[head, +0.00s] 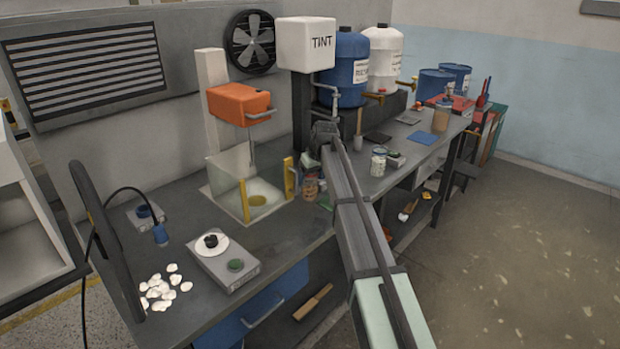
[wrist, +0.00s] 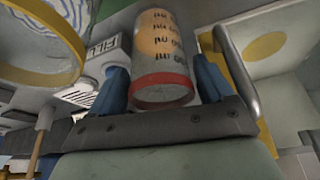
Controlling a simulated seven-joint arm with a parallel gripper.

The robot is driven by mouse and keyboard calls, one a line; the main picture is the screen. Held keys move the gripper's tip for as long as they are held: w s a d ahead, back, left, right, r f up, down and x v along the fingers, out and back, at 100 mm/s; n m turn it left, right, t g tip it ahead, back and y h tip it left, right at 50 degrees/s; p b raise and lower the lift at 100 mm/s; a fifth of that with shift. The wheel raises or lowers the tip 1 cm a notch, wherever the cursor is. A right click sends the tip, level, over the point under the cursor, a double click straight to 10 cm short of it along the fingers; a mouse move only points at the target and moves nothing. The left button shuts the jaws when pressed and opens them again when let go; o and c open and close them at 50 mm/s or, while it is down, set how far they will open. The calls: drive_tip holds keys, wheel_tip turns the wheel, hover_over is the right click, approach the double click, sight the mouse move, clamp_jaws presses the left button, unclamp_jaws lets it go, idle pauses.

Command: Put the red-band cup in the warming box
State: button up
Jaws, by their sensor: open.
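In the wrist view a clear cup with a red band (wrist: 162,88) at its near end stands between the two blue fingers of my gripper (wrist: 162,70). It has printed ml marks and an orange patch. The fingers are open on either side of it; whether either touches it I cannot tell. In the head view a small reddish cup, probably the same one, is at the bench edge (head: 310,187), where my arm hides most of my gripper. A clear-walled box (head: 231,165) with yellow edge strips and a yellow disc stands just left; I cannot tell if it is the warming box.
A larger yellow-rimmed container (wrist: 45,72) is close on the left in the wrist view. A metal handle (wrist: 236,75) is close on the right. An orange unit (head: 238,104) hangs over the clear box.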

drive_tip(key=v, duration=1.1)
drive_tip(key=s+d+f+t+y, duration=0.2)
drive_tip(key=s+d+t+y, duration=0.1)
drive_tip(key=s+t, duration=0.2)
drive_tip(key=shift+y, duration=0.3)
drive_tip(key=shift+w+r+x, duration=0.1)
drive_tip(key=shift+x, duration=2.3)
drive_tip(key=shift+w+r+x, duration=0.15)
drive_tip(key=shift+x, duration=2.2)
drive_tip(key=shift+w+r+x, duration=0.1)
drive_tip(key=shift+x, duration=2.3)
drive_tip(key=shift+d, duration=0.1)
drive_tip(key=shift+c, duration=0.4)
